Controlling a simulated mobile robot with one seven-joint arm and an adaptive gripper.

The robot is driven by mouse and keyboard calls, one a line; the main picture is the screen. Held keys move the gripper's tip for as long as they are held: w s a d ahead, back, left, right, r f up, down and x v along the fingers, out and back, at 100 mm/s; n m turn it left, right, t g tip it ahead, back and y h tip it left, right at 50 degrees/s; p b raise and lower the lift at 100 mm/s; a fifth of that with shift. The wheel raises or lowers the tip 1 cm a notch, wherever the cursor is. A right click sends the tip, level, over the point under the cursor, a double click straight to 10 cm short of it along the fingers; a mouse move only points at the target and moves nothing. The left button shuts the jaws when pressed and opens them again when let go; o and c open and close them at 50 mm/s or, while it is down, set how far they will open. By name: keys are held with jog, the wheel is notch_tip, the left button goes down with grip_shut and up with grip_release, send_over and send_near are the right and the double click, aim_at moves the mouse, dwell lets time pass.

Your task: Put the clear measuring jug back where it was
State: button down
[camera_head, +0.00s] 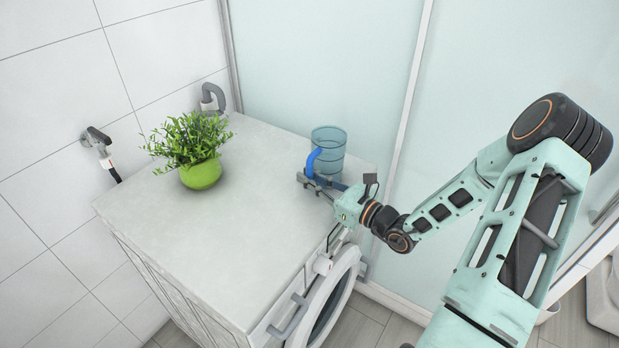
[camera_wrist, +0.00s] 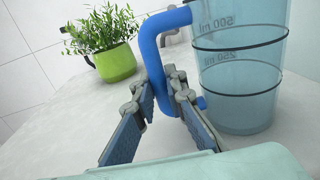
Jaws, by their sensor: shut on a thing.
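The clear measuring jug (camera_head: 331,143) is a bluish see-through cylinder with a blue handle, upright at the right end of the white washing machine top (camera_head: 225,225). In the wrist view the jug (camera_wrist: 240,75) shows 500 ml and 250 ml marks and dark rings; its upper part is cut off by the frame. My gripper (camera_head: 308,181) is at the jug's near side, shut on the blue handle. In the wrist view its fingers (camera_wrist: 166,88) lie on both sides of the handle's lower part. I cannot tell whether the jug's base touches the top.
A plant in a green pot (camera_head: 201,174) stands at the back left of the machine top. The middle and front of the top are clear. A frosted glass panel (camera_head: 330,60) rises behind the jug. The round washer door (camera_head: 331,300) is below the front edge.

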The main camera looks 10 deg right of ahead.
jog(key=shift+f, duration=0.1)
jog(key=c, duration=2.4)
grip_release()
jog(key=shift+f, duration=0.1)
jog(key=o, duration=0.4)
jog(key=shift+o, duration=0.2)
jog(key=shift+r, duration=0.3)
jog(key=v, duration=1.2)
jog(key=shift+f, duration=0.1)
